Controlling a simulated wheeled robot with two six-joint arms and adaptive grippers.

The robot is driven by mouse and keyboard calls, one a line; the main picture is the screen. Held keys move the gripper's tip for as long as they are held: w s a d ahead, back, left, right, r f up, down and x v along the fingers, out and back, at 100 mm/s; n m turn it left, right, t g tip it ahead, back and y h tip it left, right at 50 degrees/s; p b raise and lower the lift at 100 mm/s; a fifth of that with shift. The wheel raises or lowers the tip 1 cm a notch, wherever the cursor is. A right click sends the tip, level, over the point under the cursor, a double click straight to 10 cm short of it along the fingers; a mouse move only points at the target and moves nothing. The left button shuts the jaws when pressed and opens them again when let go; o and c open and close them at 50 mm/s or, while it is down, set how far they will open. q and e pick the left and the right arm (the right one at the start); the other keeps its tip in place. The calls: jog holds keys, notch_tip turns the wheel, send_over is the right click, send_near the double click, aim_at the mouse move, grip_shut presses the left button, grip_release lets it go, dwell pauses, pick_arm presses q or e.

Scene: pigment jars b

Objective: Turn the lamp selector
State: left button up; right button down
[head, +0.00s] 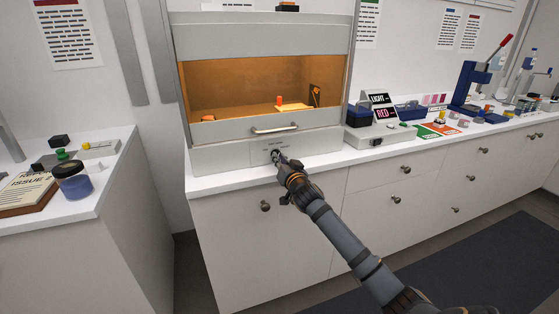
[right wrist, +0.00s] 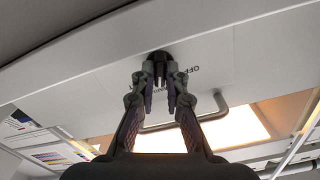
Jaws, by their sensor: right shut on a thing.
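The lamp selector (right wrist: 160,56) is a dark knob on the pale front panel (head: 225,158) of a hood. My right gripper (head: 280,161) reaches up to it from the lower right in the head view and largely covers it. In the right wrist view my right gripper (right wrist: 160,88) has its fingers on both sides of the knob and is shut on it. Printed lettering beside the knob shows OFF, upside down; the rest is too small to read. The knob's pointing direction is hidden. My left gripper is not in view.
The hood's sash handle (head: 275,129) is just above the panel; the inside glows amber. A sign with LIGHT and RED (head: 380,98) stands to the right, beside several bench items.

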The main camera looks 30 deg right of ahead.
jog(key=c, duration=1.4)
grip_release()
jog(key=shift+s, duration=0.1)
jog(key=shift+v, duration=5.95)
jog(key=shift+f, duration=0.1)
